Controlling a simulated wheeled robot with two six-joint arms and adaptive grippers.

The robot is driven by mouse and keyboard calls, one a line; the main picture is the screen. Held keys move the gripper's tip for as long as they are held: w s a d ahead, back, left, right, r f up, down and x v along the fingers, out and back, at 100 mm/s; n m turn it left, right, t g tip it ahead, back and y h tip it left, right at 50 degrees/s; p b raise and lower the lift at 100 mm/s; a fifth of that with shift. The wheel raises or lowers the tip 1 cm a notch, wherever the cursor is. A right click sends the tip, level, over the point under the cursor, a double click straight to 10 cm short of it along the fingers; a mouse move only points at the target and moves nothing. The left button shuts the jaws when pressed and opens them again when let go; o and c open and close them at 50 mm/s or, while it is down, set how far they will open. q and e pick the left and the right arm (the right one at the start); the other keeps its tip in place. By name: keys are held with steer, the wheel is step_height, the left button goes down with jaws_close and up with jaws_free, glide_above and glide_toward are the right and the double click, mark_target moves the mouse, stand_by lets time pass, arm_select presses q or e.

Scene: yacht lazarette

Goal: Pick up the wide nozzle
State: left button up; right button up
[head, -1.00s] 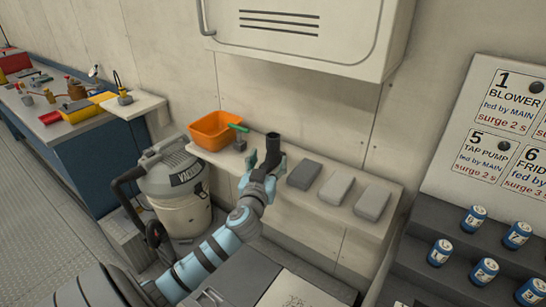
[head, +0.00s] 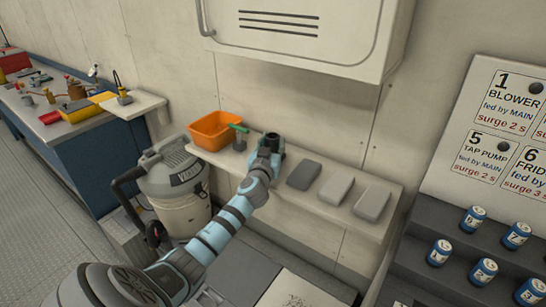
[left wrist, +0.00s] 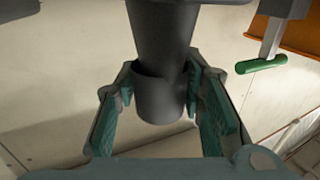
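The wide nozzle (head: 271,139) is a dark grey tube standing on the pale shelf, with its open end up. Gaps show between the pads and the collar; contact at the fingertips cannot be told. The gripper hides the nozzle's lower part in the head view. My right gripper is not in view.
On the shelf (head: 335,208), an orange bin (head: 212,130) and a green-handled tool (head: 239,129) stand left of the nozzle. Several grey blocks, including a dark one (head: 304,175), lie to the right. A vacuum (head: 178,180) stands below; a cabinet (head: 310,38) hangs above.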

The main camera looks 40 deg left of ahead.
arm_select(q)
steer(key=shift+c, duration=1.3)
steer(key=shift+r, duration=0.1)
